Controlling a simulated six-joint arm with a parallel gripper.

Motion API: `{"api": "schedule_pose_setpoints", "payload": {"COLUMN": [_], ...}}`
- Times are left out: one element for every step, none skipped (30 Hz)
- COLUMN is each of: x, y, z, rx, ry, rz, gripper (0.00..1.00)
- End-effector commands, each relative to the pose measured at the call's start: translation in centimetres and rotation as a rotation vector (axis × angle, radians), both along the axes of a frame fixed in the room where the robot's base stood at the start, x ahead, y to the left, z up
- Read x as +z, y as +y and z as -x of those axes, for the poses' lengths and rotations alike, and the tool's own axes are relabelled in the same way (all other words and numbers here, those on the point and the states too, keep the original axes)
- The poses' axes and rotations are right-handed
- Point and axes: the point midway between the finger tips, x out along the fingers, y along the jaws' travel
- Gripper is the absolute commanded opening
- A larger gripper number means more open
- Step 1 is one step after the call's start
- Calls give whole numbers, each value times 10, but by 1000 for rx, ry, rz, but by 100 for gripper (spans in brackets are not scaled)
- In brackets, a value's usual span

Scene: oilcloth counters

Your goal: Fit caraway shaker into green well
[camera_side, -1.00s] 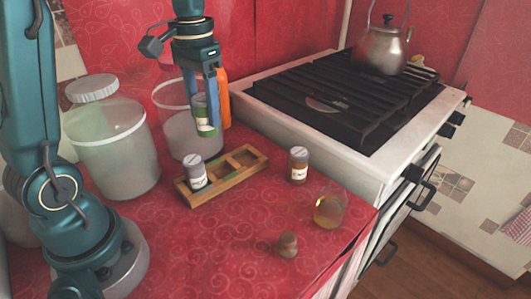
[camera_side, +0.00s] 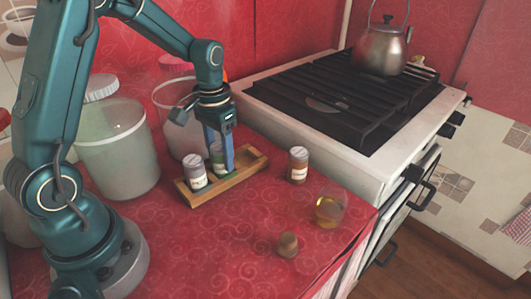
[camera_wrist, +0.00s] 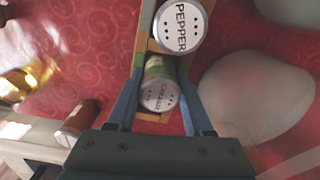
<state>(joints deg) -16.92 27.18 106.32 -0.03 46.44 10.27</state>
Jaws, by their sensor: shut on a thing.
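The caraway shaker (camera_side: 217,158), with a green label and a pale lid, is between the fingers of my gripper (camera_side: 222,160). In the wrist view the shaker (camera_wrist: 160,94) shows its lettered lid between both fingertips (camera_wrist: 158,85). My gripper is shut on it. The shaker is upright at the middle well of the wooden rack (camera_side: 240,179), its lower part behind the rack's front wall.
The rack's right well looks empty. A brown shaker (camera_side: 298,165) stands right of the rack. A glass of yellow liquid (camera_side: 330,208) and a cork-like stopper (camera_side: 287,245) are nearer the front. Large jars (camera_side: 118,150) stand behind left; the stove (camera_side: 330,110) is behind right.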

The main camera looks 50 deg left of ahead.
Motion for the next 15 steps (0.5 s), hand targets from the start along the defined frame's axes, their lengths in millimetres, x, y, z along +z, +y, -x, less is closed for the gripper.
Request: {"api": "schedule_pose_setpoints", "payload": {"x": [0,0,0,0,0,0,0,-1,-2,-3,-3,-3,-3,-3,-3], "y": [0,0,0,0,0,0,0,0,0,0,0,0,0,0,0], "z": [0,0,0,0,0,0,0,0,0,0,0,0,0,0,0], "rx": [0,0,0,0,0,0,0,0,0,0,0,0,0,0,0], "ry": [0,-1,-1,-1,-1,-1,-1,0,1,1,1,0,0,0,0], "rz": [0,0,0,0,0,0,0,0,0,0,0,0,0,0,0], "gripper": [0,0,0,0,0,0,0,0,0,0,55,70,81,81,81]}}
